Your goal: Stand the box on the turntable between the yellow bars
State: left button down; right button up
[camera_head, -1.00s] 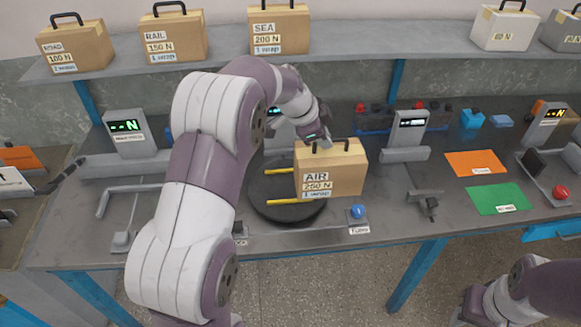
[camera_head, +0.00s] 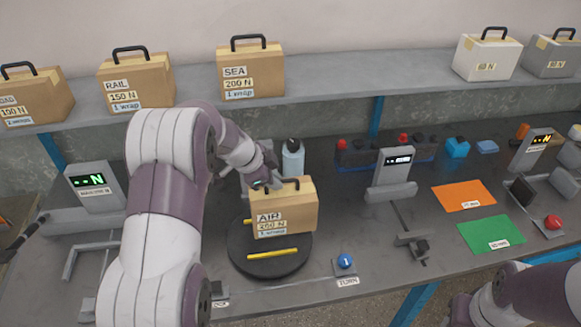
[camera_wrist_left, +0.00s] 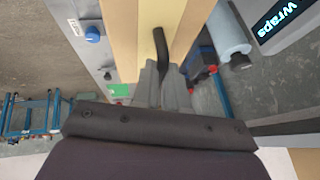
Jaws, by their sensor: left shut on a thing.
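The cardboard box (camera_head: 288,212) labelled AIR hangs by its black handle from my left gripper (camera_head: 262,188). The left wrist view shows the gripper (camera_wrist_left: 168,85) shut on the handle (camera_wrist_left: 161,48), with the box (camera_wrist_left: 128,30) beyond it. The box is upright over the rear of the black round turntable (camera_head: 262,268). I cannot tell whether its bottom touches. A yellow bar (camera_head: 272,254) shows in front of the box; the other bar (camera_head: 248,222) is mostly hidden behind it. My right gripper is not in view; only part of that arm shows at the bottom right.
A blue button (camera_head: 345,261) marked TURN sits right of the turntable. A grey display post (camera_head: 393,172) stands to the right. Orange (camera_head: 463,196) and green (camera_head: 491,233) mats lie farther right. Other boxes stand on the shelf above.

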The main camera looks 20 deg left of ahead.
aim_at(255, 198)
pick_arm(q)
jog(key=s+a+f, duration=0.2)
jog(key=a, duration=0.1)
jog(key=shift+s+a+f+p, duration=0.2)
jog(key=shift+p, duration=0.2)
notch_tip(255, 198, down, 4)
jog(key=shift+r+p, duration=0.1)
jog(key=shift+p, duration=0.4)
jog(key=c, duration=1.2)
grip_release()
jog(key=shift+s+d, duration=0.1)
jog(key=shift+s, duration=0.05)
jog(key=shift+o, duration=0.2)
